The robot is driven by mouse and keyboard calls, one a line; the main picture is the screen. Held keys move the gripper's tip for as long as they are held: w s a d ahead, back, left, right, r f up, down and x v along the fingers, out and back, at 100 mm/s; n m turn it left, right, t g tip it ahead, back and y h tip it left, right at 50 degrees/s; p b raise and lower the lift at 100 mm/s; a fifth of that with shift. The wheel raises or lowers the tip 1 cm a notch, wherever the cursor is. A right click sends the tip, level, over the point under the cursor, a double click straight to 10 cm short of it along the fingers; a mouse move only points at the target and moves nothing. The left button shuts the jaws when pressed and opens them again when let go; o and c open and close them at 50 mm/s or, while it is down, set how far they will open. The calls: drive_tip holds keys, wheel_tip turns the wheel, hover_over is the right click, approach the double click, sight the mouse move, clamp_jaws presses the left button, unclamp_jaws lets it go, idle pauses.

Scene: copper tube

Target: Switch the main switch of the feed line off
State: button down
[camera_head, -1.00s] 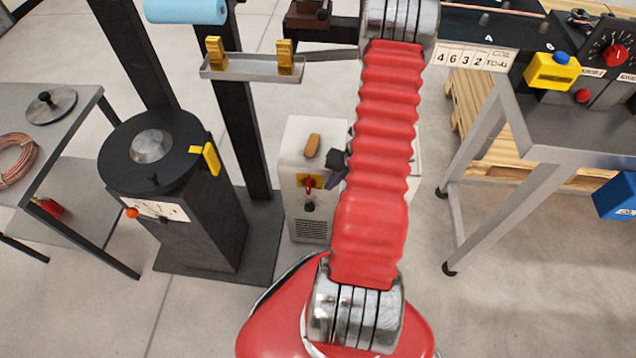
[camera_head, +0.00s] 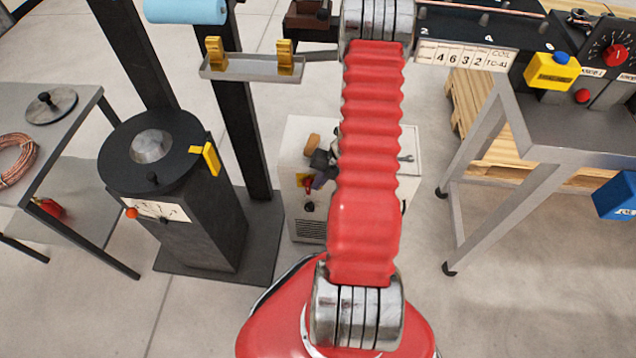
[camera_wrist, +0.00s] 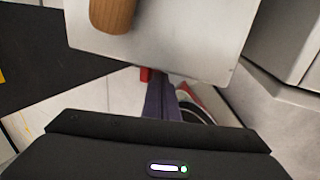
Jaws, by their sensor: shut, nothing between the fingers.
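A white cabinet (camera_head: 294,150) stands on the floor behind my arm. Its front carries a yellow plate (camera_head: 300,178) with a red switch handle (camera_head: 307,186), and a dark knob below. My gripper (camera_head: 316,184) is shut and empty. Its purple fingers are close to the right side of the switch and cover part of the plate. In the wrist view the shut fingers (camera_wrist: 168,84) point at the cabinet's edge, and a small red piece (camera_wrist: 145,74) shows just left of the tips. I cannot tell whether they touch it. My arm hides the cabinet's middle.
A wooden handle (camera_head: 312,144) lies on the cabinet top close to my gripper. A black machine (camera_head: 190,225) with a post stands to the left. A grey metal table (camera_head: 560,135) stands to the right. The floor in front is clear.

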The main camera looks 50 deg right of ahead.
sight(308, 184)
drive_tip(key=shift+w+a+r, duration=0.25)
drive_tip(key=shift+w+a, duration=0.1)
idle(0.5)
drive_tip(key=shift+w+a+r, duration=0.15)
drive_tip(key=shift+w+a, duration=0.05)
drive_tip(key=shift+w, duration=0.1)
drive_tip(key=shift+w+a+r, duration=0.15)
drive_tip(key=shift+w+a, duration=0.4)
drive_tip(key=shift+w, duration=0.15)
drive_tip(key=shift+w+a, duration=0.5)
drive_tip(key=shift+w, duration=0.15)
drive_tip(key=shift+w+a+f, duration=0.4)
drive_tip(key=shift+w+f, duration=0.05)
drive_tip(key=shift+w, duration=0.05)
drive_tip(key=v, duration=1.3)
drive_tip(key=shift+r, duration=0.25)
drive_tip(key=shift+s, duration=0.1)
